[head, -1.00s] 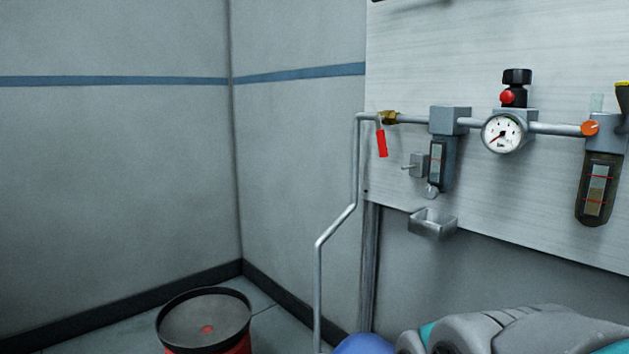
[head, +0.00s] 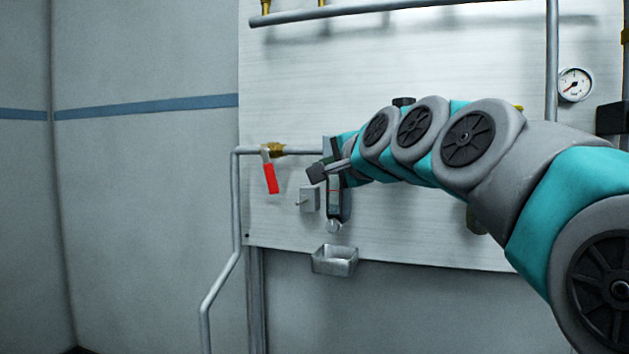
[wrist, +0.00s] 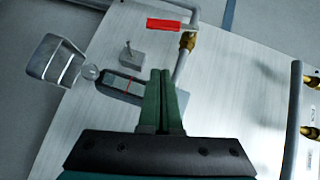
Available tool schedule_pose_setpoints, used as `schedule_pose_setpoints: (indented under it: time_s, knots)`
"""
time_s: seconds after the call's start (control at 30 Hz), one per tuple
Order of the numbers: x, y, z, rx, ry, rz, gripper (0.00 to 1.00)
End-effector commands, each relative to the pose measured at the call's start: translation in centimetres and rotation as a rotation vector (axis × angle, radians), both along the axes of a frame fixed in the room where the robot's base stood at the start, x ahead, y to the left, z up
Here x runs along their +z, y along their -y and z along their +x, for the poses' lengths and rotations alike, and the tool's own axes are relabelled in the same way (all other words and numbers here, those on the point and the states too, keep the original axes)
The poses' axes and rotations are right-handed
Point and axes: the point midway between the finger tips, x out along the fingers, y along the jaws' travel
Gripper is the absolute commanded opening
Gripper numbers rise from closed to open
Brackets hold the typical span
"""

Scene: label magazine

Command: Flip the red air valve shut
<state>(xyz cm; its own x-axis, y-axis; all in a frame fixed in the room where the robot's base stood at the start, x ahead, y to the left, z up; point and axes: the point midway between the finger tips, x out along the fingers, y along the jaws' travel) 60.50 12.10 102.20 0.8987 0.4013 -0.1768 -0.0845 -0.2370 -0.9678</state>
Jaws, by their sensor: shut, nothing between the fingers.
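The red valve handle (head: 270,178) hangs down, slightly tilted, from a brass valve body (head: 272,150) on the grey pipe at the left of the panel. In the wrist view the red handle (wrist: 170,25) lies beyond the fingertips, beside the brass body (wrist: 187,42). My gripper (head: 314,173) is to the right of the handle and apart from it, in front of the filter unit. In the wrist view my gripper (wrist: 160,72) has its two fingers together with nothing between them.
A small grey box with a toggle (head: 310,199), a filter bowl (head: 334,205) and a metal tray (head: 335,260) are below my gripper. A pipe (head: 237,200) runs down left of the valve. A gauge (head: 575,84) is at right. The panel between gripper and handle looks clear.

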Motion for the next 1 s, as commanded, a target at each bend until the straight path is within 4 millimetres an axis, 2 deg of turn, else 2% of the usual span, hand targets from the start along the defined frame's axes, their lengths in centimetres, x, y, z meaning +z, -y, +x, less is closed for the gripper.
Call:
schedule_pose_setpoints:
  time_s: [0.17,0.73,0.83,1.0]
  knots:
    - [-0.4,-0.7,1.4,0.001,-0.003,0.001,0.00]
    - [-2.0,-4.1,9.2,0.001,-0.003,-0.001,0.00]
    - [-2.4,-5.7,9.5,0.002,-0.002,-0.004,0.00]
    - [-2.7,-7.1,10.0,0.000,0.000,-0.001,0.00]
